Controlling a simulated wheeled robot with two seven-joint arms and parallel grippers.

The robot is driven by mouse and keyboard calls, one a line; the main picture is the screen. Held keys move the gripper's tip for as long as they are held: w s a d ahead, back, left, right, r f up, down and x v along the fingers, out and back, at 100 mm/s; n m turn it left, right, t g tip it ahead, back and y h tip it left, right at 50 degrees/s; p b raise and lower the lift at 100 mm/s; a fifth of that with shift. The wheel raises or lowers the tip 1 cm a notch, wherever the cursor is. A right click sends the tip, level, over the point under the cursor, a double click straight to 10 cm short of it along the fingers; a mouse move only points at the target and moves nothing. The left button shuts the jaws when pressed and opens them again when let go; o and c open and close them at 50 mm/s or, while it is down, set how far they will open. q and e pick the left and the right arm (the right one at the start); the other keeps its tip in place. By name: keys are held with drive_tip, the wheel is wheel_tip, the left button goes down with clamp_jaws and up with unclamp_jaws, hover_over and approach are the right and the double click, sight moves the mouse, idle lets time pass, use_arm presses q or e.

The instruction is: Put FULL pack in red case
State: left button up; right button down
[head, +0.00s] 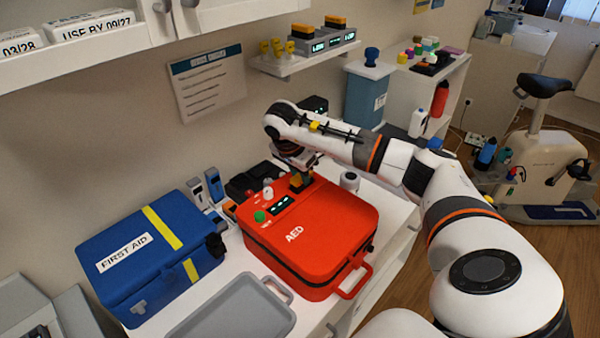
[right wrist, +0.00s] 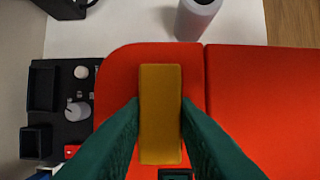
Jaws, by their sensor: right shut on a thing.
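The red case (head: 335,225), marked AED, lies on the white counter. It has a small display with green lights (head: 281,205) and a green button (head: 260,216). My right gripper (head: 300,180) is over the back part of the case, shut on a yellow and black pack (head: 296,186). In the right wrist view the pack's yellow top (right wrist: 160,105) sits between the green fingers, above the red case (right wrist: 260,110). I cannot tell whether its lower end is inside the case. The charger (head: 323,40) on the wall shelf holds two yellow-topped packs. My left gripper is not in view.
A blue first aid bag (head: 165,230) stands left of the case, and an empty grey tray (head: 235,310) lies in front. A grey-white cylinder (head: 350,180) stands behind the case. Small dark items crowd the wall side. The wall shelf (head: 290,64) is above.

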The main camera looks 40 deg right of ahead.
idle(0.4)
drive_tip(key=c, duration=1.1)
unclamp_jaws()
drive_tip(key=shift+f, duration=0.1)
drive_tip(key=b+v, duration=0.2)
drive_tip(key=v, duration=1)
drive_tip(key=shift+s, duration=0.1)
